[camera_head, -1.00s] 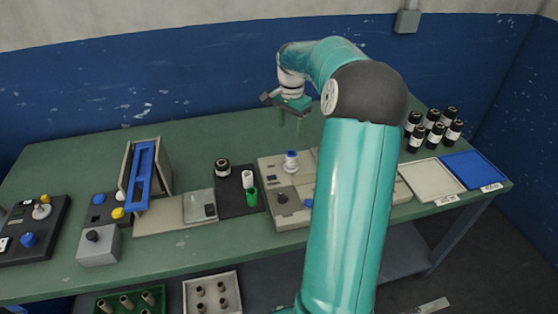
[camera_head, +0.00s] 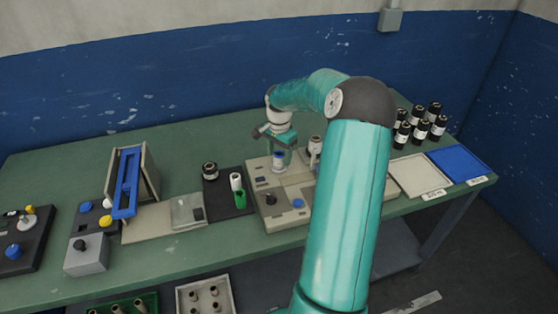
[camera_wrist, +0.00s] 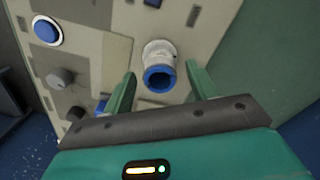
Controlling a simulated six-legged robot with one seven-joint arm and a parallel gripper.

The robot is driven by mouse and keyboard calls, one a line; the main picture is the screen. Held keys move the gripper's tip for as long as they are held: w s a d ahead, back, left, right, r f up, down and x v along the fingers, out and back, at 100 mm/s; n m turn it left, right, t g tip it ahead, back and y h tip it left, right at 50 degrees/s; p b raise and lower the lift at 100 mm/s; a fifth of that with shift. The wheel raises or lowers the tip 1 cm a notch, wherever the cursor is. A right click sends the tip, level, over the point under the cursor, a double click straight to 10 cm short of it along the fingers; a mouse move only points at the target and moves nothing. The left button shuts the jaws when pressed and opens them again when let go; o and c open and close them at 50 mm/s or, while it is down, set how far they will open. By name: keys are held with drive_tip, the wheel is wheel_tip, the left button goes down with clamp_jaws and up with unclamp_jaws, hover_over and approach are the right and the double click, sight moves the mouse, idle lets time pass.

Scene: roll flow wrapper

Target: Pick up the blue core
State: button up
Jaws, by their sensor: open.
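The blue core (camera_wrist: 159,79) shows in the wrist view as a blue ring end on a white-grey cylinder, between and just beyond my fingertips. In the head view the core (camera_head: 279,163) stands on the beige machine panel (camera_head: 270,212), close to my gripper's fingers. My gripper (camera_wrist: 157,88) is open, with one green finger on each side of the core. I cannot tell whether either finger touches it. My arm hides part of the panel's right side in the head view.
A white roll (camera_head: 236,182) and a green roll (camera_head: 240,199) stand on a black mat left of the panel, near a dark roll (camera_head: 210,171). A blue-barred frame (camera_head: 127,184) stands farther left. Several black rolls (camera_head: 419,129) and a blue tray (camera_head: 459,166) are at right.

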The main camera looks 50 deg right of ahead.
drive_tip(key=shift+f, duration=1.3)
drive_tip(key=c, duration=1.1)
drive_tip(key=shift+o, duration=0.2)
drive_tip(key=shift+r, duration=0.15)
drive_tip(key=shift+r, duration=0.55)
wheel_tip(320, 180, up, 2)
drive_tip(key=shift+s+r, duration=0.1)
drive_tip(key=s+a+r, duration=0.7)
drive_tip(key=s+r, duration=0.2)
drive_tip(key=s, duration=0.3)
drive_tip(key=shift+r, duration=0.2)
